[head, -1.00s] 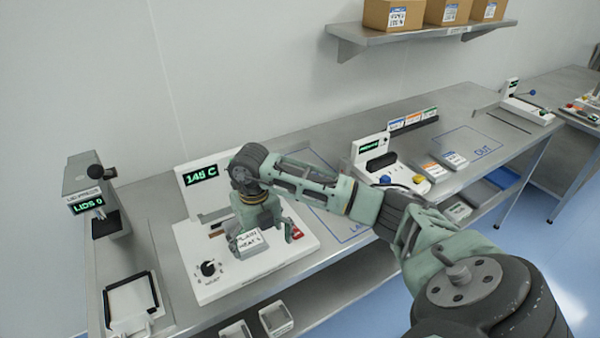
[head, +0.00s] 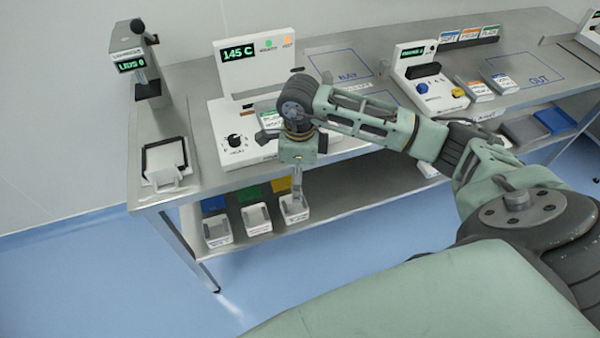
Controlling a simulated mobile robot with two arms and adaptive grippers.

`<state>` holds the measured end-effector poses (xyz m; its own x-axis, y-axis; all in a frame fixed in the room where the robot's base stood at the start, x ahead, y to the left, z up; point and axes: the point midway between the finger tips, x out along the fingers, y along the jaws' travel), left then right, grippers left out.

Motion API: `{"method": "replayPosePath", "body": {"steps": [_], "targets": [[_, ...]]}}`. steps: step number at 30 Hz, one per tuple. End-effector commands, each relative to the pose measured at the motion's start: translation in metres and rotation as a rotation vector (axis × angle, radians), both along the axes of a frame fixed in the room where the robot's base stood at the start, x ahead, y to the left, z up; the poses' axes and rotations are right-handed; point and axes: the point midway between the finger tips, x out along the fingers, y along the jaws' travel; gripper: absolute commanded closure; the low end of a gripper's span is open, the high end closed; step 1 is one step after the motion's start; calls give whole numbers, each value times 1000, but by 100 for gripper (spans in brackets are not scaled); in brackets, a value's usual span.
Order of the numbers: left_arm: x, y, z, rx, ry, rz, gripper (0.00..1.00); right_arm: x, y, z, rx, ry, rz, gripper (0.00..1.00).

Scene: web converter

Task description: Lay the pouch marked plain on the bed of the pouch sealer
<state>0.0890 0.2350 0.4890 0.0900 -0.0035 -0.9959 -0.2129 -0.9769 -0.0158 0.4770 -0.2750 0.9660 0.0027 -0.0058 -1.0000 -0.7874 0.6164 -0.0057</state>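The pouch sealer (head: 235,108) stands on the bench, with 145 C on its display. A small labelled pouch (head: 270,119) lies at its bed, partly behind my arm; its print is too small to read now, but the earlier view shows "PLAIN" there. My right gripper (head: 297,188) points down in front of the bench edge, apart from the pouch. Its fingers show narrow and edge-on, in line with a white bin below, and I cannot tell whether they are parted. My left gripper is not in view.
Several small white bins (head: 257,218) stand on the lower shelf under the sealer. A counter device (head: 130,62) and a black-framed tray (head: 165,160) are at the left. A second machine (head: 415,65) and marked bench areas lie right. The floor in front is clear.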

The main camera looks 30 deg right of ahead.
Motion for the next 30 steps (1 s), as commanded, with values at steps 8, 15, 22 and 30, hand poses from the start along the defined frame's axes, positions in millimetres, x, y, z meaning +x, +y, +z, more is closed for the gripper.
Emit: {"method": "replayPosePath", "body": {"steps": [8,15,22,30], "targets": [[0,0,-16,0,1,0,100,-22,17,-22,-3,5,426,8],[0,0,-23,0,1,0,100,-36,28,-32,-3,6,705,8],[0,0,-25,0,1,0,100,-41,32,-35,-3,5,805,8],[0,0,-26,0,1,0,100,-46,56,-50,114,9,751,8]]}}
